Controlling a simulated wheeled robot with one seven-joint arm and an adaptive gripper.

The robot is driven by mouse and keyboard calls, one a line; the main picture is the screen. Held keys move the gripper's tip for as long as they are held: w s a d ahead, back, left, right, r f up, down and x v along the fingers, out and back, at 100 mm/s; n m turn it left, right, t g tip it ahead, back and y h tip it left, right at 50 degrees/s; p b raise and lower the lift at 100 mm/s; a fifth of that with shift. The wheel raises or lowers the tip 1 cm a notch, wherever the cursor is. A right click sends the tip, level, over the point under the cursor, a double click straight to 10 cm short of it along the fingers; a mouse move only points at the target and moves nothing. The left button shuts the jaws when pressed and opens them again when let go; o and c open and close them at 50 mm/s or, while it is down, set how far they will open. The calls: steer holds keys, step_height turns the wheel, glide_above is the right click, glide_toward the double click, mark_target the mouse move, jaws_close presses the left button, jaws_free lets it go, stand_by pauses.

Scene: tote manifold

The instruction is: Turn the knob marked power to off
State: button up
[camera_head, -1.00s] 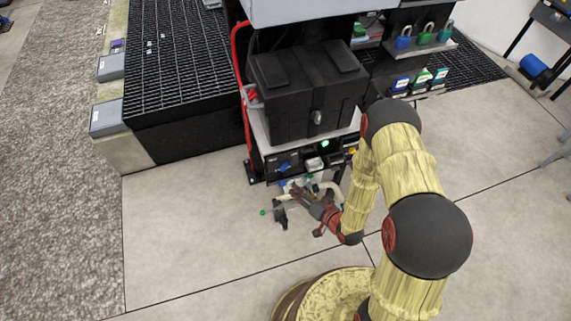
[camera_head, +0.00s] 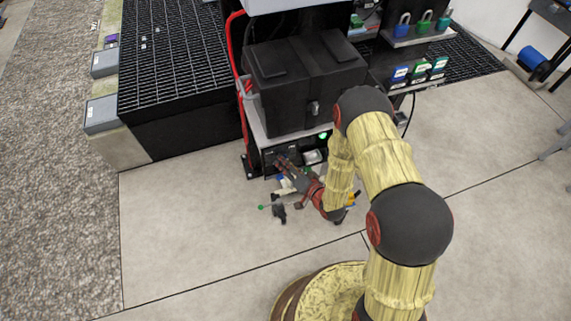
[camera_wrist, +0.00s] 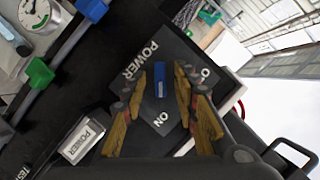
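The power knob (camera_wrist: 160,82) is a small blue bar on a dark square plate (camera_wrist: 152,104) marked POWER in the wrist view. ON is printed near the plate's lower edge; at the upper right only an O shows, the rest hidden by a finger. The bar points roughly up and down in the picture. My gripper (camera_wrist: 161,74) is open, with one finger on each side of the knob and gaps between. In the head view my gripper (camera_head: 284,163) is at the panel front (camera_head: 270,160) and hides the knob.
In the wrist view a green valve handle (camera_wrist: 40,73), a gauge (camera_wrist: 36,12) and a white POWER button block (camera_wrist: 82,140) lie left of the plate. A black case (camera_head: 305,85) stands above the panel.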

steer(key=c, duration=0.4)
steer(key=c, duration=0.3)
jaws_close()
